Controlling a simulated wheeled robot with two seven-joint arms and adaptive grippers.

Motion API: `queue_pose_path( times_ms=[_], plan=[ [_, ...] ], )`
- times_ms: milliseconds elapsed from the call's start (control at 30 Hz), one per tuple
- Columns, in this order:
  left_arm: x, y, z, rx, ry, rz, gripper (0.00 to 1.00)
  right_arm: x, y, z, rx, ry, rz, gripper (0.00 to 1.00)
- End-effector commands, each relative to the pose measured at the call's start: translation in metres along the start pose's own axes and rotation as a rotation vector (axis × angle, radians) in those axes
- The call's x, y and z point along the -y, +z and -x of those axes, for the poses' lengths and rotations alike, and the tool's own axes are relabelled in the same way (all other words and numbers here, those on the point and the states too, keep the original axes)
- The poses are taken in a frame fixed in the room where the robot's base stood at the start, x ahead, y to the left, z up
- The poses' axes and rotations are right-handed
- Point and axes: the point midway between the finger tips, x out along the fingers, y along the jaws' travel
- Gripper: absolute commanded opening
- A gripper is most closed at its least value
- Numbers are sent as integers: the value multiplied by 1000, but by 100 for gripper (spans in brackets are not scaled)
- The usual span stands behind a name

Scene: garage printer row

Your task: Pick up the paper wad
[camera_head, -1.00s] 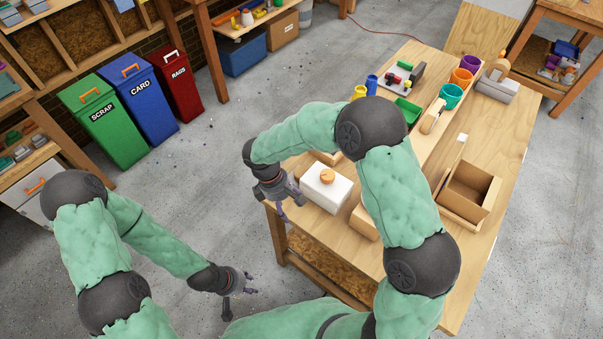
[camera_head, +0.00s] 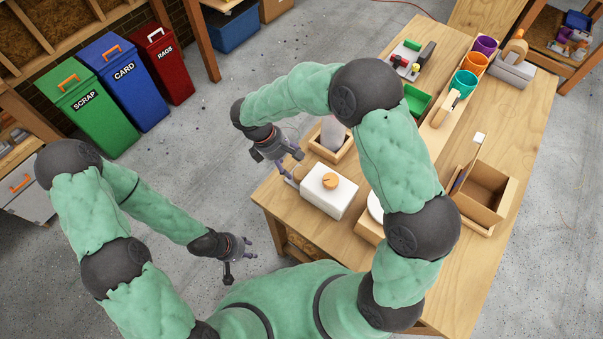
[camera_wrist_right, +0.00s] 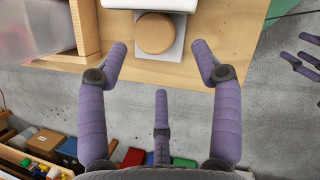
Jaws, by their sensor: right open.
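I cannot make out a paper wad in either current view. My right gripper (camera_head: 290,168) is open and empty. In the head view it is beside the upper left side of a white box with a round wooden knob (camera_head: 328,190). In the right wrist view its spread purple fingers (camera_wrist_right: 160,62) point toward a round wooden knob on a grey plate (camera_wrist_right: 155,33) at the table edge, with nothing between them. My left gripper (camera_head: 246,255) has its fingers spread and is empty, over the floor left of the table; its fingers also show at the right of the wrist view (camera_wrist_right: 305,60).
The wooden table (camera_head: 500,200) holds an open cardboard box (camera_head: 485,190), a green tray (camera_head: 416,100), coloured cups (camera_head: 474,62) and a wooden tray (camera_head: 345,150) holding a pale container. Green scrap (camera_head: 95,115), blue card (camera_head: 130,90) and red rags (camera_head: 165,65) bins stand at upper left. Floor between is clear.

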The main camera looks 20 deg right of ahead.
Motion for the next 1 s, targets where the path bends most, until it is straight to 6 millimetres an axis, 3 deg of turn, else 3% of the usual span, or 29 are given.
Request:
queue_pose_path(
  times_ms=[100, 367, 633, 900, 933, 1000],
  plan=[
    [2, -1, -5, -1, 0, 0, 40, 0, 0, -20, 1, -2, -2, 66],
    [3, -1, -10, -2, 0, 0, 40, -1, 1, -36, 1, -1, -2, 66],
    [7, -2, -21, -2, 0, 0, 40, -4, 4, -73, 0, -2, -1, 66],
    [7, -2, -21, -2, 0, 0, 40, -4, 5, -78, -1, 1, -1, 66],
    [7, -2, -21, -2, 0, 0, 40, -4, 5, -78, -1, 1, -1, 63],
    [7, -2, -21, -2, 0, 0, 40, -4, 5, -78, -1, 1, -1, 43]
  ],
)
